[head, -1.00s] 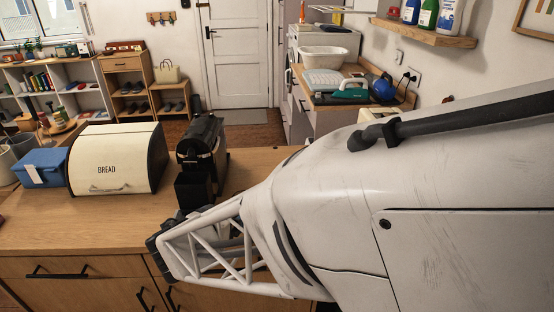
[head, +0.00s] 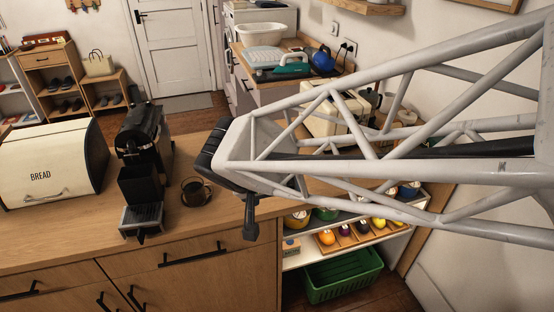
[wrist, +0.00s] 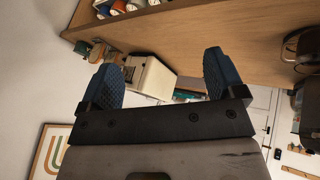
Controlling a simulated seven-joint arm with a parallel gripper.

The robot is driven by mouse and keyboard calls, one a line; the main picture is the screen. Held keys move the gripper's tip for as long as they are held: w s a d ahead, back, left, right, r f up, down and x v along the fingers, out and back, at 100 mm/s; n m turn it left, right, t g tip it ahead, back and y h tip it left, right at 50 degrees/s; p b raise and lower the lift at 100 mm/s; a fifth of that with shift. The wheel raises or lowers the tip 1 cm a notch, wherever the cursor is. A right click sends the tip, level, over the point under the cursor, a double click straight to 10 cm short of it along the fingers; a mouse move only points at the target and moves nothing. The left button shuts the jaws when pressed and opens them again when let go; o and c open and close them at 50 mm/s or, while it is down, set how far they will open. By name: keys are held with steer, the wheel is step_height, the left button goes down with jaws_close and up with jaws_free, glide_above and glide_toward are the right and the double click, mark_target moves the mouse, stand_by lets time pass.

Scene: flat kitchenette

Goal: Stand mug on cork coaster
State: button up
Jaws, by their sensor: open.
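A small dark brown mug (head: 197,191) stands upright on the wooden counter, just right of the black coffee machine, in the head view. A brown rounded thing at the right edge of the wrist view (wrist: 303,46) looks like the same mug, partly cut off. My gripper (wrist: 162,70) is open and empty, its two blue pads wide apart in the wrist view. In the head view my gripper end hangs right of the mug, apart from it. I cannot make out the cork coaster in either view.
The black coffee machine (head: 144,150) and the bread bin (head: 50,165) stand left of the mug. A cream appliance (head: 335,114) stands beyond my arm; it also shows between my pads in the wrist view (wrist: 152,78). Shelves with balls and a green crate (head: 342,275) lie below right.

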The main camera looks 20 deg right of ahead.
steer(key=s+d+r+n+y, duration=0.3)
steer(key=s+d+r+y, duration=0.1)
steer(key=s, duration=0.6)
steer(key=shift+d+g+y, duration=0.25)
steer(key=shift+g+y, duration=0.15)
steer(key=shift+y, duration=0.4)
stand_by(0.6)
